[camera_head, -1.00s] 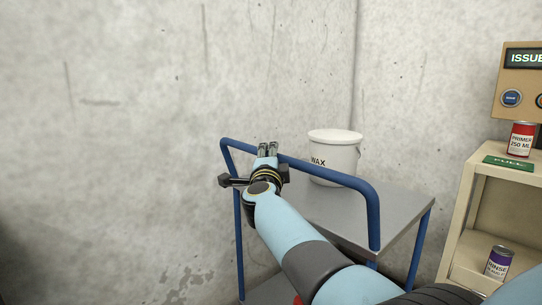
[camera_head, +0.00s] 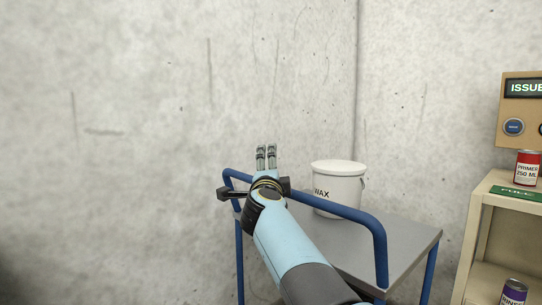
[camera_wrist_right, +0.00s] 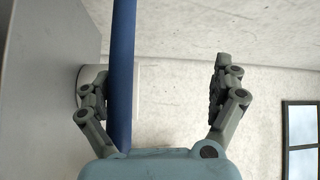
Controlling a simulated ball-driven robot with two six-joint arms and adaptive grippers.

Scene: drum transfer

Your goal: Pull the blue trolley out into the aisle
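The blue trolley has a blue tube handle (camera_head: 340,211) and a grey top (camera_head: 406,240). It stands by the concrete wall with a white WAX bucket (camera_head: 337,189) on its top. My right gripper (camera_head: 266,158) is at the left part of the handle, its fingers rising above the rail in the head view. In the right wrist view my right gripper (camera_wrist_right: 160,75) has its fingers wide apart. The blue handle bar (camera_wrist_right: 122,70) runs between them, close to the left finger; I cannot tell if they touch. My left gripper is not in view.
A beige shelf unit (camera_head: 484,222) stands right of the trolley, with a red PRIMER can (camera_head: 527,168) on top and a purple RINSE can (camera_head: 514,293) below. A tan ISSUE panel (camera_head: 515,112) is above it. The concrete wall (camera_head: 120,150) closes off the back.

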